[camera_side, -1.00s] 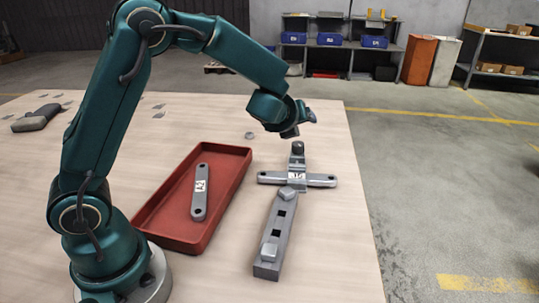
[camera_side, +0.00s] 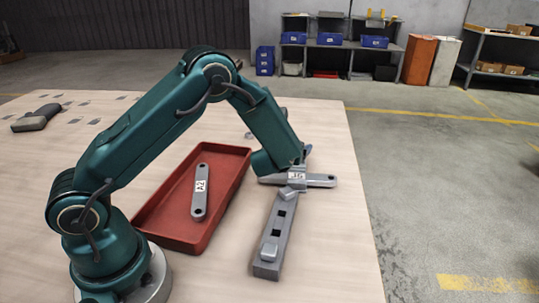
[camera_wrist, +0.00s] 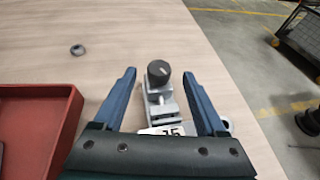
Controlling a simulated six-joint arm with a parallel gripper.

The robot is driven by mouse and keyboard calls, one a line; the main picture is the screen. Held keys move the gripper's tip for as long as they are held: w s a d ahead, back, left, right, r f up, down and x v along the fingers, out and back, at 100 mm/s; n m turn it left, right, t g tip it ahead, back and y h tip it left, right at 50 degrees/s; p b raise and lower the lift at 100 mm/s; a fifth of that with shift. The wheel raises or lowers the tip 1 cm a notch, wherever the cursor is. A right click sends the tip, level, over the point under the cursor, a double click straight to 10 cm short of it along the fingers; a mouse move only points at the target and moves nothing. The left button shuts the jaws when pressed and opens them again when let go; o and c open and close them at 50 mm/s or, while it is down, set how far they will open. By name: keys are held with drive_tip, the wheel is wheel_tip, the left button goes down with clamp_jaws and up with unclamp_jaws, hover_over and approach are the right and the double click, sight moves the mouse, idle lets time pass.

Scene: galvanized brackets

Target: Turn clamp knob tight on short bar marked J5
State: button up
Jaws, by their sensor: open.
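The dark round clamp knob (camera_wrist: 158,73) stands on the grey clamp in the wrist view, between the two fingers of my gripper (camera_wrist: 160,76). The fingers are open, with a gap on each side of the knob. The short bar with the white J5 label (camera_side: 322,181) lies crosswise at the far end of a grey holed rail (camera_side: 273,243). In the side view my gripper (camera_side: 302,154) is low over the clamp, and my arm hides the knob. In the wrist view, the gripper body partly covers the bar's label (camera_wrist: 163,131).
A red tray (camera_side: 222,219) on the left holds another labelled bar (camera_side: 200,192). A small grey ring (camera_wrist: 77,50) lies on the table, left of the clamp. A dark tool-like object (camera_side: 37,117) lies at far left near small flat pieces. The table is clear right of the rail.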

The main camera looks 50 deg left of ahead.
drive_tip(key=shift+x, duration=2.5)
clamp_jaws()
